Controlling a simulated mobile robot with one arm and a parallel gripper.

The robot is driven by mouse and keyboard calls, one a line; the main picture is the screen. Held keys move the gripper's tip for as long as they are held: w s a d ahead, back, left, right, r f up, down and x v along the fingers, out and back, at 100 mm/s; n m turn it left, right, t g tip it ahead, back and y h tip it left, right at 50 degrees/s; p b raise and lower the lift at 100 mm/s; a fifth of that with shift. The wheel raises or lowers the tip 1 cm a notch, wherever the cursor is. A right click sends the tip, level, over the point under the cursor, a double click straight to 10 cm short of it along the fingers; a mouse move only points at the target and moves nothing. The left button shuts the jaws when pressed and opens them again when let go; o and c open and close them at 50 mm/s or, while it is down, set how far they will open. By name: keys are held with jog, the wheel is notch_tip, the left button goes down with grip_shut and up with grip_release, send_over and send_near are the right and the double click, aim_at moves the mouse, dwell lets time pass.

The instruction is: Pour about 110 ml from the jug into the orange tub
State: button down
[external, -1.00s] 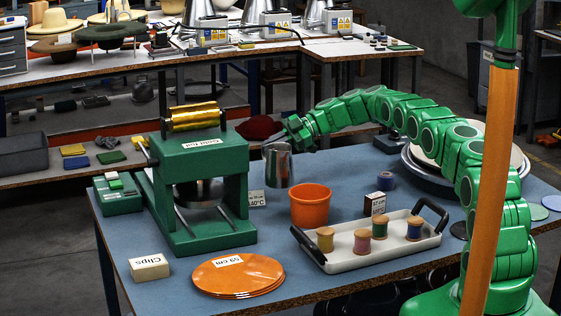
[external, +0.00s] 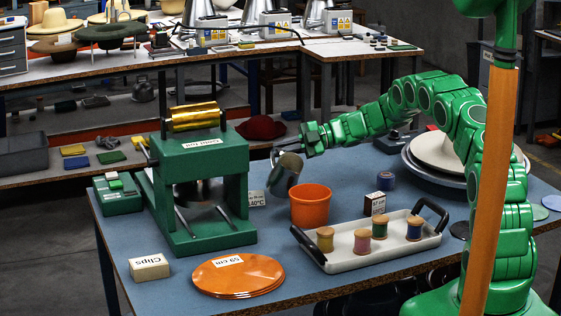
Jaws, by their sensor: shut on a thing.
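The jug (external: 283,178) is a small grey metal vessel. It hangs tilted in the air above the table, up and to the left of the orange tub (external: 310,208). My gripper (external: 296,147) is shut on the jug near its upper end. The fingertips are small and partly hidden. The orange tub stands upright on the blue table top, its mouth open upward. The jug's lower end is beside the tub's left rim in the picture. I cannot see any liquid stream, nor the contents of the jug or tub.
The green press (external: 205,185) stands left of the jug. A white tray (external: 375,258) with several thread spools is right of the tub. Orange discs (external: 238,277) lie in front. A small dark box (external: 375,203) and a blue spool (external: 386,180) stand behind the tray.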

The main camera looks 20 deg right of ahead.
aim_at(291, 159)
jog(key=shift+n+t+y, duration=0.3)
jog(key=shift+n, duration=0.5)
jog(key=s+r, duration=0.2)
jog(key=r, duration=0.1)
jog(key=shift+s+d+r, duration=0.15)
jog(key=shift+d, duration=0.05)
jog(key=shift+s+d+r+n, duration=0.1)
jog(key=shift+s+r+n, duration=0.3)
jog(key=shift+r+n, duration=0.1)
jog(key=shift+s+d+f+n+y, duration=0.15)
jog(key=shift+s+n+y, duration=0.35)
jog(key=shift+n+y, duration=0.15)
jog(key=shift+s+d+r+n+y+p, duration=0.1)
jog(key=shift+s+r+n+y+p, duration=0.15)
jog(key=shift+s+r+n+p, duration=0.45)
jog(key=shift+s+d+f+n+t+y+p, duration=0.1)
jog(key=shift+s+f+n+t+y+p, duration=0.15)
jog(key=shift+n, duration=0.3)
jog(key=shift+s+d+f+n+t+y+p, duration=0.1)
jog(key=shift+s+f+n+y+p, duration=0.05)
jog(key=shift+s+n, duration=0.3)
jog(key=shift+s+d+r+n, duration=0.1)
jog(key=shift+s+r+n, duration=0.05)
jog(key=shift+s+n, duration=0.3)
jog(key=shift+s+d+r+n, duration=0.1)
jog(key=shift+s+n, duration=0.1)
jog(key=shift+s, duration=0.3)
